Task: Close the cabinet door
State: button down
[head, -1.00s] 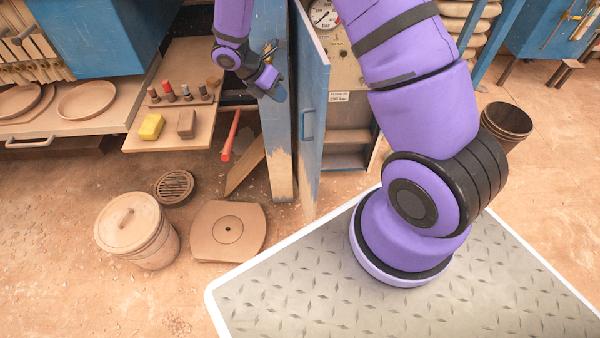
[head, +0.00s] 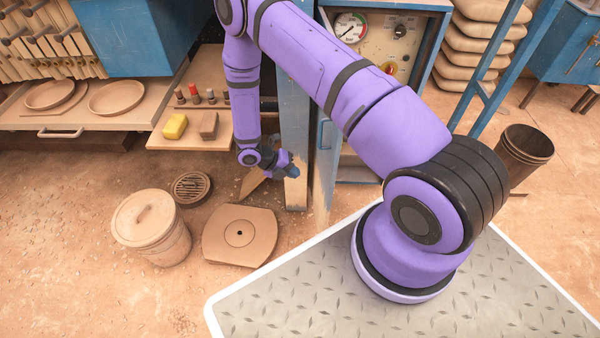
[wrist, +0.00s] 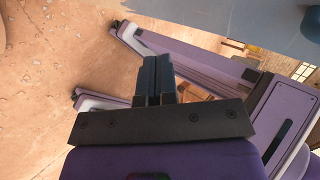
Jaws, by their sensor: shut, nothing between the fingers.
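The blue cabinet door (head: 325,165) stands open in the head view, seen nearly edge-on, with its upper part hidden behind my arm. Its handle side faces left. The cabinet (head: 440,30) behind it shows a gauge panel and a lower shelf, partly covered by my arm. My gripper (head: 291,171) is low, left of the door and in front of the worn blue post. I cannot tell whether it touches either. In the wrist view my gripper (wrist: 158,68) has its dark fingers together with nothing between them.
A worn blue post (head: 296,110) stands just left of the door. A wooden shelf (head: 165,138) with a yellow block is farther left. A lidded bucket (head: 150,235), a drain grate (head: 191,188) and a flat plate (head: 225,255) lie on the floor. A brown bin (head: 520,155) stands right.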

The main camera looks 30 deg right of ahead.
aim_at(328, 182)
jog(key=x, duration=0.6)
jog(key=d+r+x, duration=0.1)
jog(key=x, duration=0.2)
jog(key=shift+s+d+f, duration=0.2)
jog(key=shift+s+d, duration=0.05)
jog(key=shift+s, duration=0.15)
jog(key=shift+s+d, duration=0.4)
jog(key=shift+d, duration=0.4)
